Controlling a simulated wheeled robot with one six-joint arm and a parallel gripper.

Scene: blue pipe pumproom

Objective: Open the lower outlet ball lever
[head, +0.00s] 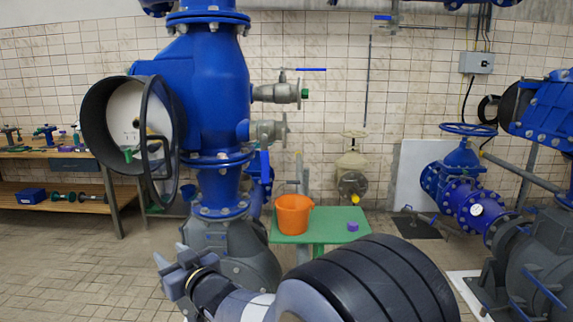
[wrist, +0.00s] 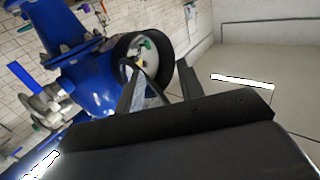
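The lower outlet ball valve (head: 268,130) is a grey fitting on the right side of the blue pump body. Its blue lever (head: 264,163) hangs straight down. The upper outlet valve (head: 280,93) above it has a blue lever (head: 311,69) pointing level to the right. My gripper (head: 172,270) is low in front of the pump, apart from both levers. In the wrist view, its two fingers (wrist: 160,85) are spread with nothing between them. The wrist picture is strongly rolled, with what looks like the lower lever (wrist: 24,78) at the left.
A black-rimmed round port (head: 105,120) with an open ring cover juts from the pump's left. An orange bucket (head: 293,214) and a small purple object (head: 352,226) stand on a green table (head: 322,236). A wooden workbench (head: 60,165) is at the left wall.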

